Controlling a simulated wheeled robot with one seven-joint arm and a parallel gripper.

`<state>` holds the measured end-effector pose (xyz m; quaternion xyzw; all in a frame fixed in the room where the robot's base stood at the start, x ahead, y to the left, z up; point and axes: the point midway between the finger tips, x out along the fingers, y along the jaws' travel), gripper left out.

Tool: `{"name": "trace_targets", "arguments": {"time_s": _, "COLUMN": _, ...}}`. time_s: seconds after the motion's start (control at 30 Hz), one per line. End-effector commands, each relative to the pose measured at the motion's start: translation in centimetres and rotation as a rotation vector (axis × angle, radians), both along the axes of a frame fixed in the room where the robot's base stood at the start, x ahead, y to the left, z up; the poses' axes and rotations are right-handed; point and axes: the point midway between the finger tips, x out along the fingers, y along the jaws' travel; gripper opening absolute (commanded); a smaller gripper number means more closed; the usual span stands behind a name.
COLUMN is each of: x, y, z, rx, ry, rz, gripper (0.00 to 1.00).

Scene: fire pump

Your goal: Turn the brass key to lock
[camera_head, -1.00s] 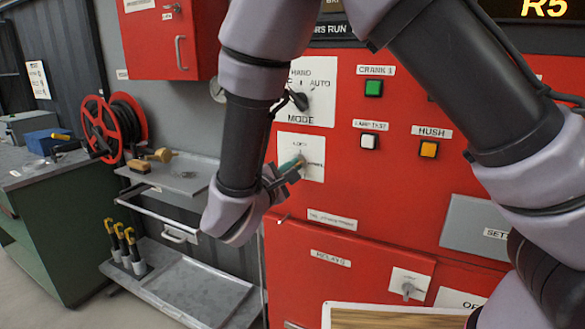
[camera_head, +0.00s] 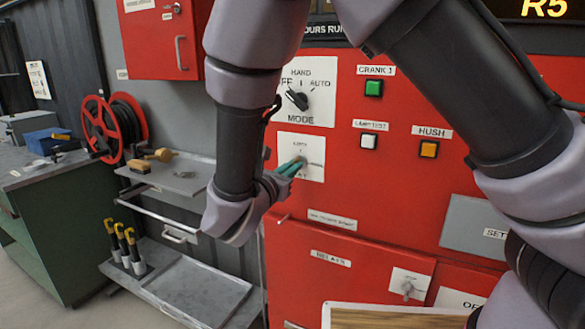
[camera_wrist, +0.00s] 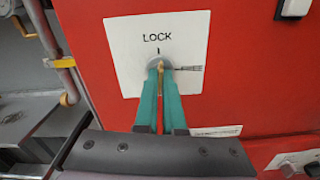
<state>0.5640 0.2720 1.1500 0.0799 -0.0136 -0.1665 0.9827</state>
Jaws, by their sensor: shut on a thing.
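The brass key (camera_wrist: 161,78) sits in a round grey lock on a white plate (camera_wrist: 120,70) on the red panel. In the wrist view it shows as a thin, upright strip between the green fingers. The word LOCK and a short upright mark are above it; a second mark with small sideways lettering is at its right. My gripper (camera_wrist: 160,92) is shut on the key, with a finger on each side. In the head view my gripper (camera_head: 291,167) is at the plate (camera_head: 314,150), and the key is hidden there.
The black MODE knob (camera_head: 298,98) is just above the lock plate. Lit buttons are to its right, including the green CRANK button (camera_head: 373,88).

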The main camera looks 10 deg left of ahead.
Motion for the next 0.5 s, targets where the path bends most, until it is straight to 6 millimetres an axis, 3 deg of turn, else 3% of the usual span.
{"name": "trace_targets", "arguments": {"time_s": 0.5, "x": -0.14, "y": 0.03, "z": -0.17, "rx": -0.166, "ry": 0.061, "rz": 0.002, "gripper": 0.0}}
